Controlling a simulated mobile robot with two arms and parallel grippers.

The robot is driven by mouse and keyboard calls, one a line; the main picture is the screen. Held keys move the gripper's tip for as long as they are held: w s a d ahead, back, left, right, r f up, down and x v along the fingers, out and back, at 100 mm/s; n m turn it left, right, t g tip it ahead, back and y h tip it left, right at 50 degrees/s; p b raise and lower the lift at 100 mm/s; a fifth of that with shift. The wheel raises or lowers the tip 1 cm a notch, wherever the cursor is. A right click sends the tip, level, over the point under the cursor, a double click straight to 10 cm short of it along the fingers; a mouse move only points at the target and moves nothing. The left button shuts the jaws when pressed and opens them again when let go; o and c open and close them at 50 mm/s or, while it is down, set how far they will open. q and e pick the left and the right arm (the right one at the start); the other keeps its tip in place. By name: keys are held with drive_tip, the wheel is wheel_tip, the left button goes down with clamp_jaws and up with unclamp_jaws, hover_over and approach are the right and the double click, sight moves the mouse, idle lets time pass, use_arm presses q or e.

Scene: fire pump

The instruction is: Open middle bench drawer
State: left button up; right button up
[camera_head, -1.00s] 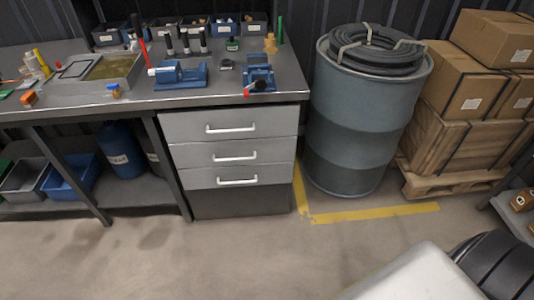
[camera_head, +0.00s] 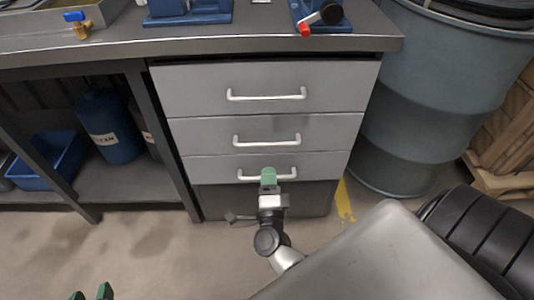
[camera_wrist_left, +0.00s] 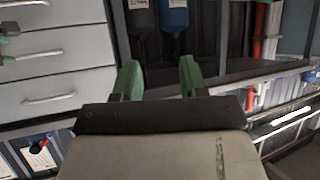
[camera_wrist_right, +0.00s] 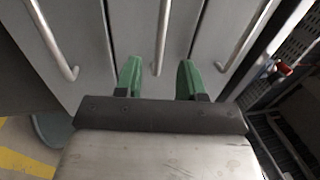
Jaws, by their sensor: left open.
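The grey bench has a stack of three drawers, all shut. The middle drawer (camera_head: 210,137) has a silver bar handle (camera_head: 267,142). My right gripper (camera_head: 268,174) is in front of the stack and overlaps the bottom drawer's handle in the head view. In the right wrist view the right gripper (camera_wrist_right: 157,78) is open and empty, and the middle handle (camera_wrist_right: 162,35) lines up between its green fingers, apart from them. My left gripper (camera_head: 92,293) is low at the lower left of the head view. In the left wrist view it (camera_wrist_left: 157,78) is open and empty.
The top drawer (camera_head: 200,88) and bottom drawer (camera_head: 205,168) have similar handles. A large grey-blue drum (camera_head: 420,110) stands right of the bench. A blue jug (camera_head: 110,130) and blue bin (camera_head: 45,165) sit on the lower shelf. Floor left of the drawers is clear.

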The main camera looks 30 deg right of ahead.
sight(267, 143)
use_arm(q)
drive_tip(key=r+t, duration=0.1)
drive_tip(key=w+r+t, duration=0.1)
drive_tip(key=w+d+r+t+h+b, duration=0.1)
drive_tip(key=shift+r, duration=0.2)
use_arm(e)
drive_tip(key=x, duration=1.1)
drive_tip(key=shift+s+d, duration=0.1)
clamp_jaws()
